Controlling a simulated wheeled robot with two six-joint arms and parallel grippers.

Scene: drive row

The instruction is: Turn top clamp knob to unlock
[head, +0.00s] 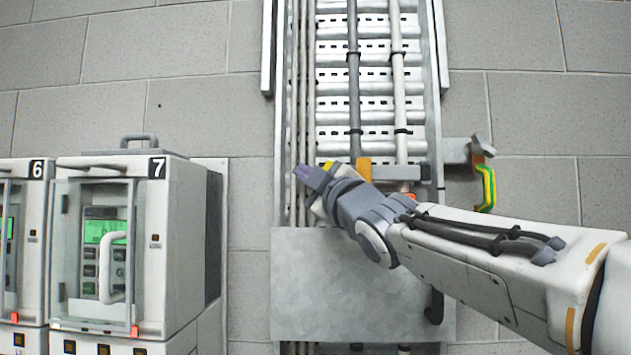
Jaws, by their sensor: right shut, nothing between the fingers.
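My right gripper (305,176) reaches in from the right, in front of the metal cable ladder (375,105). Its fingers are shut with nothing between them and point up and left near the ladder's left rail. No clamp knob can be made out clearly; the gripper and wrist hide part of the ladder there. A small yellow part (328,166) shows just behind the fingers. An orange upright part (364,168) stands just above my wrist, on a grey crossbar. I cannot tell whether either belongs to the clamp. My left gripper is not in view.
A plain metal plate (315,290) covers the ladder's lower part. A bracket (457,150) with a green-yellow strap (488,188) juts out at right. Cabinet 7 (180,235) and cabinet 6 (35,260) stand at left. Bare block wall lies between cabinets and ladder.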

